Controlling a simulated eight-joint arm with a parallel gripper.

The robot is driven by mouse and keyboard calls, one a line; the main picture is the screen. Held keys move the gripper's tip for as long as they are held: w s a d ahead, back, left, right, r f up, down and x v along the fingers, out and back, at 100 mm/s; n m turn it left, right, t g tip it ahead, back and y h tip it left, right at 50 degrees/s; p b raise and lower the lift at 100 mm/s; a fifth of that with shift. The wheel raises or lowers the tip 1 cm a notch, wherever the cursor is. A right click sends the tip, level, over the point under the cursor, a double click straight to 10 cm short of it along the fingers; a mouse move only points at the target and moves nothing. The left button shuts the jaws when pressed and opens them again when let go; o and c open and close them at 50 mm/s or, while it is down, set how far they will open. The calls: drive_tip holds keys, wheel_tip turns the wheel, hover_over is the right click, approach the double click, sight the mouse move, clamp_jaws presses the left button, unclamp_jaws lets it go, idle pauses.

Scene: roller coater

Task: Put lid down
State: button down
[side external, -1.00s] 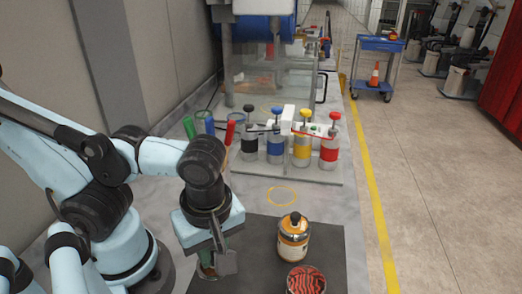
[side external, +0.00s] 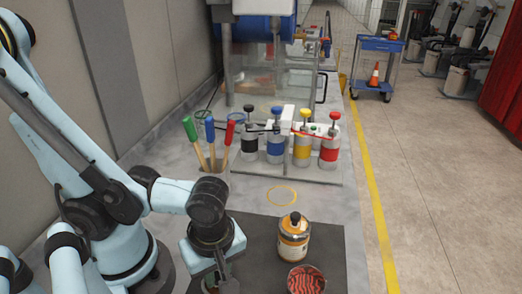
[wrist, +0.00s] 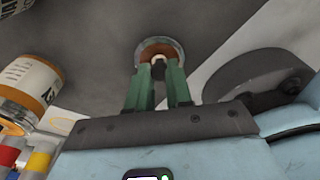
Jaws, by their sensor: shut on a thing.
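My gripper (wrist: 157,90) has green fingers and is shut on the lid (wrist: 158,48), a small round disc with a brownish rim, gripped at its middle. In the side external view my gripper (side external: 211,282) is low over the left part of the dark mat (side external: 262,236), and the lid is mostly hidden there. Whether the lid touches the mat is hard to tell. A round container with red contents (side external: 306,280) stands at the front right of the mat.
An amber bottle with a black knob (side external: 293,240) stands on the mat, right of my gripper; it also shows in the wrist view (wrist: 28,88). Several colored bottles (side external: 290,145) and green, blue and red handled tools (side external: 210,145) stand behind. Bare mat lies between gripper and bottle.

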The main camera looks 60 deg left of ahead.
drive_tip(key=shift+f, duration=0.2)
drive_tip(key=c, duration=1)
unclamp_jaws()
drive_tip(key=shift+c, duration=0.2)
drive_tip(key=shift+d+r, duration=0.7)
drive_tip(key=shift+r, duration=5.25)
drive_tip(key=w+a+m+t, duration=0.3)
drive_tip(key=w+a+m, duration=0.2)
drive_tip(key=w+m, duration=0.2)
drive_tip(key=w+a+m+t+h, duration=0.1)
drive_tip(key=w+a+m+t, duration=0.3)
drive_tip(key=w+m, duration=0.4)
drive_tip(key=a+m, duration=0.1)
drive_tip(key=m, duration=0.1)
drive_tip(key=shift+w+a+m, duration=0.25)
drive_tip(key=shift+a+m, duration=0.15)
drive_tip(key=shift+r, duration=0.1)
